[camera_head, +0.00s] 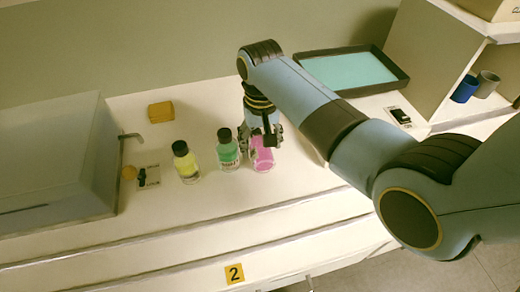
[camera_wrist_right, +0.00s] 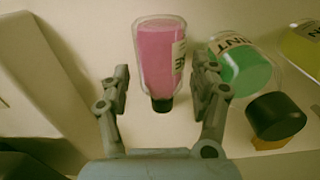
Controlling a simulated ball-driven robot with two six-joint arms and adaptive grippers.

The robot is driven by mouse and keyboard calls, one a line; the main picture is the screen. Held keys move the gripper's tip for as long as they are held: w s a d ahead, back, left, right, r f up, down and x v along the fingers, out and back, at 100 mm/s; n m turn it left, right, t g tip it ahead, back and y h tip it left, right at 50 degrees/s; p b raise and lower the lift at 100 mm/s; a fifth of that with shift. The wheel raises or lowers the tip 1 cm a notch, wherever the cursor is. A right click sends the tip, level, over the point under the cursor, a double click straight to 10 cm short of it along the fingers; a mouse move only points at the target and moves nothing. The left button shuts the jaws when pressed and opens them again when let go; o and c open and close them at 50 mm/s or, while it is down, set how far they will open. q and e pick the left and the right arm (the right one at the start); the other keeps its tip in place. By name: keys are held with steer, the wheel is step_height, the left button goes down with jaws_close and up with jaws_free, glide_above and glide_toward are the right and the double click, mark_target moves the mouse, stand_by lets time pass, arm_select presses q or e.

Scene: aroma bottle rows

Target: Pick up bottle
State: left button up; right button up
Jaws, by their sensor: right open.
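Three bottles with dark caps stand in a row on the white counter: a yellow one (camera_head: 187,166), a green one (camera_head: 228,152) and a pink one (camera_head: 263,157). My right gripper (camera_head: 262,137) is above and around the pink bottle and hides its upper part. In the right wrist view the pink bottle (camera_wrist_right: 160,60) lies between the open fingers of my right gripper (camera_wrist_right: 163,92), with gaps on both sides. The green bottle (camera_wrist_right: 240,65) is just outside the right-hand finger. A bit of the yellow bottle (camera_wrist_right: 304,48) shows at the right edge. My left gripper is not in view.
A grey box-like unit (camera_head: 50,165) stands at the left. A small yellow block (camera_head: 161,111) lies behind the bottles. A dark tray with a light blue inside (camera_head: 404,84) is at the back right, near a shelf with two cups (camera_head: 465,89). The counter in front is clear.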

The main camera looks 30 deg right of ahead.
mark_target(260, 145)
step_height(260, 145, down, 3)
steer(key=shift+f, duration=0.15)
steer(key=shift+c, duration=0.5)
steer(key=c, duration=0.4)
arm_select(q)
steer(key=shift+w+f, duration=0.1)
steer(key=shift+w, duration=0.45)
arm_select(e)
steer(key=c, duration=0.8)
